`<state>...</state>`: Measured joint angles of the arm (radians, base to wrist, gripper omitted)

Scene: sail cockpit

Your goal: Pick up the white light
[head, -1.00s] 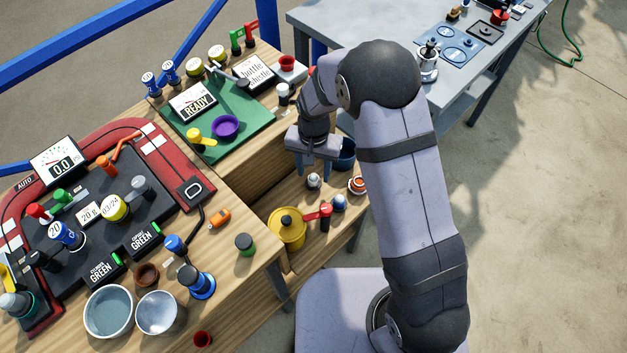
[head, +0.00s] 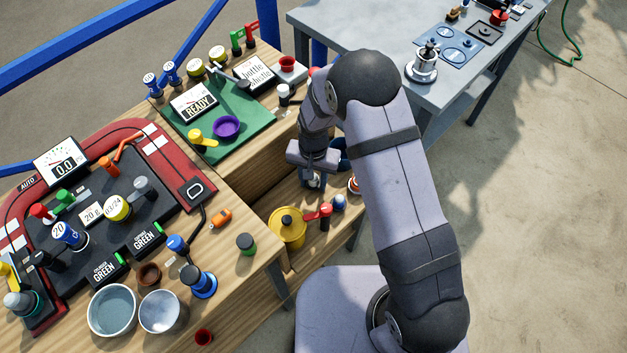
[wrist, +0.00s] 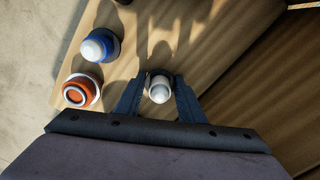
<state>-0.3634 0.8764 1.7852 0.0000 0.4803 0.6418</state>
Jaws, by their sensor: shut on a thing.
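The white light (wrist: 159,90) is a small white dome on a darker base, standing on the low wooden shelf. In the wrist view my gripper (wrist: 160,84) has one finger on each side of it and is shut on it. In the head view my gripper (head: 313,184) reaches down to the shelf, and only a bit of the white light (head: 315,179) shows between the fingers. The light appears still at shelf height; I cannot tell whether its base touches the wood.
A blue light with a white dome (wrist: 100,45) and an orange-and-white one (wrist: 81,90) stand left of the gripper in the wrist view. On the shelf are a yellow pot (head: 288,230) and a red-handled valve (head: 322,214). A dark blue cup (head: 342,158) is close behind the gripper.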

